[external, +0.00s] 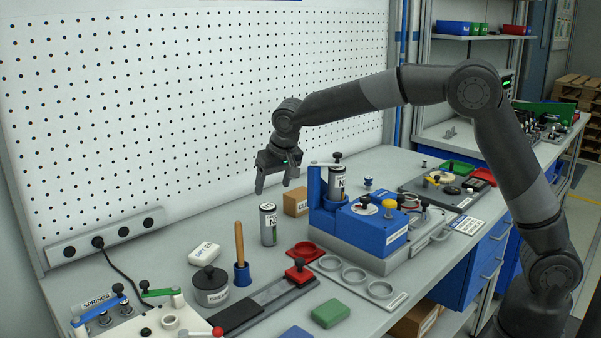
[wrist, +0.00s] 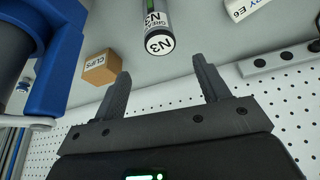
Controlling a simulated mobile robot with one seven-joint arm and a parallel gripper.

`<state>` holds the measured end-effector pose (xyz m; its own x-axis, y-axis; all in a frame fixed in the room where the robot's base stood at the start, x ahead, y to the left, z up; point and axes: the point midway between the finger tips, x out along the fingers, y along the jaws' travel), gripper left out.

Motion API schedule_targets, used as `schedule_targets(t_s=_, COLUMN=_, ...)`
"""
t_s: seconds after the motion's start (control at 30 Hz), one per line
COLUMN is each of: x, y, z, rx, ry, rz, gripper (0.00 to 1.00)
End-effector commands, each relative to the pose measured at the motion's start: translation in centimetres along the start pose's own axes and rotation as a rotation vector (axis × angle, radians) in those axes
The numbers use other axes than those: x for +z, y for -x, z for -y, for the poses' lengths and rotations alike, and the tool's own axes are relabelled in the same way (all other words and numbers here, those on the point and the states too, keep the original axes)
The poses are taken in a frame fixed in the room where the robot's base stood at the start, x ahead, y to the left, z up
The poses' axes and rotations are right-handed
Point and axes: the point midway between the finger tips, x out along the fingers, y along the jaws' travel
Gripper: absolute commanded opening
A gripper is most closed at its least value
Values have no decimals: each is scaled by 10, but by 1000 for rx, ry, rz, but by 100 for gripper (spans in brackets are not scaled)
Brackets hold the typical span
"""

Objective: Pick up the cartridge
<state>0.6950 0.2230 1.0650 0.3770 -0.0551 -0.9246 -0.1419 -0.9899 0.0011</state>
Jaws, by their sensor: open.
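A grey cylindrical cartridge (external: 268,227) with a dark band and a white label stands upright on the bench. In the wrist view the cartridge (wrist: 156,24) shows "N3" on its end and side, just beyond the fingertips and roughly between them. My gripper (external: 274,187) is open and empty, pointing down above the cartridge, apart from it. Both fingers of my gripper (wrist: 161,68) show spread in the wrist view. A similar cylinder (external: 337,184) with a black knob above it stands in the blue fixture to the right.
A small cardboard CLIPS box (external: 296,201) stands close by, right of the cartridge; the blue fixture (external: 383,238) is beyond it. A wooden-handled tool (external: 240,245) in a blue holder and a white box (external: 204,254) stand left. The pegboard wall (external: 200,100) rises behind.

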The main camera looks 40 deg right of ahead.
Motion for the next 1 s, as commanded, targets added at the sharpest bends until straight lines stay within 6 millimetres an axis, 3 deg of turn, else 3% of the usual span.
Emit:
schedule_targets(t_s=0.03, x=5, y=-11, z=0, rx=1, ry=0, rz=2, gripper=68)
schedule_targets(t_s=0.43, x=9, y=-64, z=0, rx=1, ry=-1, rz=0, gripper=68)
schedule_targets(t_s=0.67, x=9, y=-83, z=0, rx=0, ry=-1, rz=-1, gripper=68)
schedule_targets(t_s=1.0, x=11, y=-128, z=1, rx=0, ry=0, rz=-1, gripper=68)
